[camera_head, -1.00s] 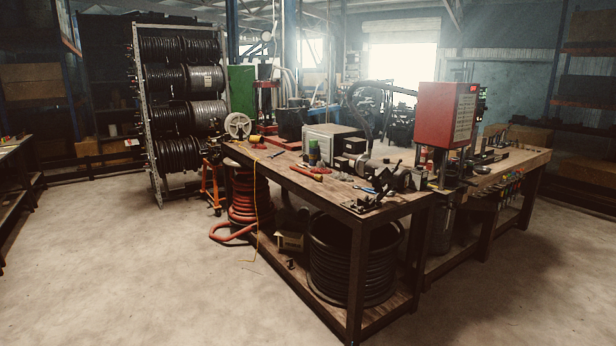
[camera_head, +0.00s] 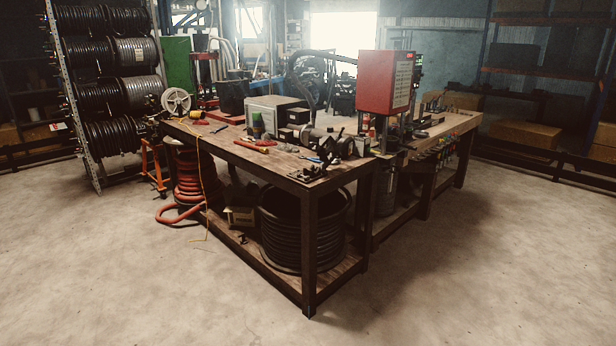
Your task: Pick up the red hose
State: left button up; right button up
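The red hose (camera_head: 188,185) is coiled in a stack under the left end of the workbench. Its loose end curls out onto the concrete floor to the left of the coil. The bench top hides the upper part of the coil. Neither of my grippers shows in the head view.
The wooden workbench (camera_head: 240,155) stands mid-view with tools on top. A black hose coil (camera_head: 290,235) sits on its lower shelf. A yellow cord (camera_head: 204,190) hangs to the floor. A hose-reel rack (camera_head: 78,120) stands at left. The floor in front is clear.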

aim_at(244, 144)
jog(key=i+j+u, duration=0.3)
jog(key=i, duration=0.35)
jog(key=i+j+u, duration=0.3)
jog(key=i, duration=0.35)
jog(key=i+u, duration=0.3)
jog(key=i, duration=0.4)
jog(key=i+z, duration=0.2)
jog(key=i, duration=0.3)
jog(key=i+j+z, duration=0.2)
jog(key=i, duration=0.25)
jog(key=i+j+z, duration=0.2)
jog(key=i, duration=0.25)
jog(key=i+j+z, duration=0.2)
jog(key=i+z, duration=0.15)
jog(key=z, duration=0.15)
jog(key=i+j+z, duration=0.3)
jog(key=z, duration=0.2)
jog(key=i+j+z, duration=0.2)
jog(key=j+z, duration=0.3)
jog(key=i+j+z, duration=0.15)
jog(key=j+z, duration=0.35)
